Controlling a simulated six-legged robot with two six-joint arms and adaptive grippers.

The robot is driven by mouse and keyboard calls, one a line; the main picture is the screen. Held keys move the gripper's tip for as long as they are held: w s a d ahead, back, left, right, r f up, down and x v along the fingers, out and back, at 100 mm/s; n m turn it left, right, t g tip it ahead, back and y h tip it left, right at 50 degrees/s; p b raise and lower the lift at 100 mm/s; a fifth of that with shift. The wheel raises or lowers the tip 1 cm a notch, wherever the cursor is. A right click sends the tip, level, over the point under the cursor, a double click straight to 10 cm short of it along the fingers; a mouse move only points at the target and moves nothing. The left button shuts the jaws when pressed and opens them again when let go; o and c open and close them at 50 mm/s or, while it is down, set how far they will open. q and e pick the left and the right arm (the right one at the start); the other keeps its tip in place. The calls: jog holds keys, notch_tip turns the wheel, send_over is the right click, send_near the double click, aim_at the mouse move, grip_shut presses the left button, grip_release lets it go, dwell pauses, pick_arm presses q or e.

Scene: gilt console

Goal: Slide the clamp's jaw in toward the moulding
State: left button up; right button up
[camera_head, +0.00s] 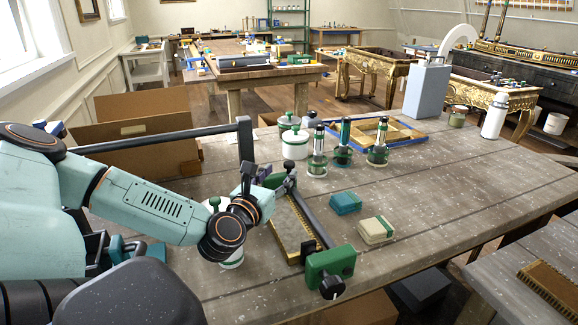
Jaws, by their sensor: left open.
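A bar clamp lies on the workbench at the centre front. Its green near jaw (331,262) has a black screw knob, and its dark bar (311,222) runs away to a far end beside my gripper. A gilt moulding (291,232) lies along the left side of the bar. My left gripper (270,180) is open at the far end of the clamp. It partly hides that end, and I cannot tell whether it touches the clamp. My right gripper is out of view.
A teal block (345,203) and a cream block with a green band (376,230) lie right of the clamp. The bench's right side is mostly clear.

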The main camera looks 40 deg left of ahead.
aim_at(286, 166)
pick_arm(q)
jog(key=shift+w+a+f+b, duration=0.15)
jog(key=shift+w+a+b, duration=0.1)
jog(key=shift+w+b, duration=0.15)
jog(key=shift+w+a+b, duration=0.1)
jog(key=shift+w+b, duration=0.2)
jog(key=shift+b, duration=0.1)
jog(key=shift+d+b+x, duration=0.25)
jog(key=shift+b+x, duration=0.75)
jog(key=shift+x, duration=0.25)
jog(key=shift+w+a+b, duration=0.15)
jog(key=shift+w+b, duration=0.15)
jog(key=shift+w, duration=0.1)
jog(key=shift+w+a+b, duration=0.3)
jog(key=shift+w+a, duration=0.1)
jog(key=shift+w, duration=0.7)
jog(key=shift+s+a, duration=0.15)
jog(key=shift+c, duration=0.3)
